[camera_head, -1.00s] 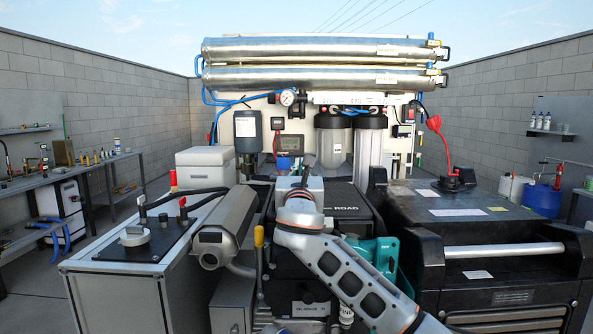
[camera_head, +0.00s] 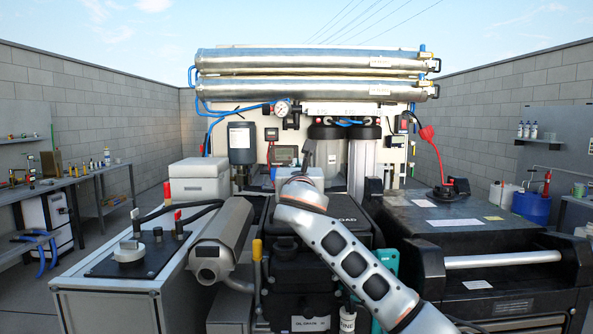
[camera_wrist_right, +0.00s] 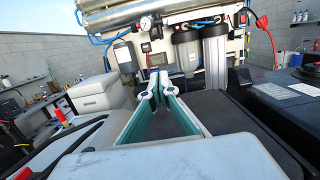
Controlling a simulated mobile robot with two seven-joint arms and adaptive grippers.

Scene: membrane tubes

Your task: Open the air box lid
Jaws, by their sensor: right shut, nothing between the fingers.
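A black box (camera_head: 345,232) with white lettering on its upper part stands in the centre of the head view, partly covered by my right arm. No label that I can read names it as the air box. Its dark flat top (camera_wrist_right: 235,115) seems to show in the right wrist view. My right gripper (camera_wrist_right: 157,80) is shut and empty, with its pale, green-lined fingers meeting at the tips. In the head view, its wrist is above the black box and hides much of the gripper. I cannot tell whether the fingertips touch anything. My left gripper is in neither view.
A grey canister (camera_head: 222,238) and white cabinet (camera_head: 110,300) are left of the black box. A large black case (camera_head: 470,235) stands right. Filter housings (camera_head: 362,165) and metal tubes (camera_head: 310,90) rise behind. A white box (camera_head: 198,182) stands at back left.

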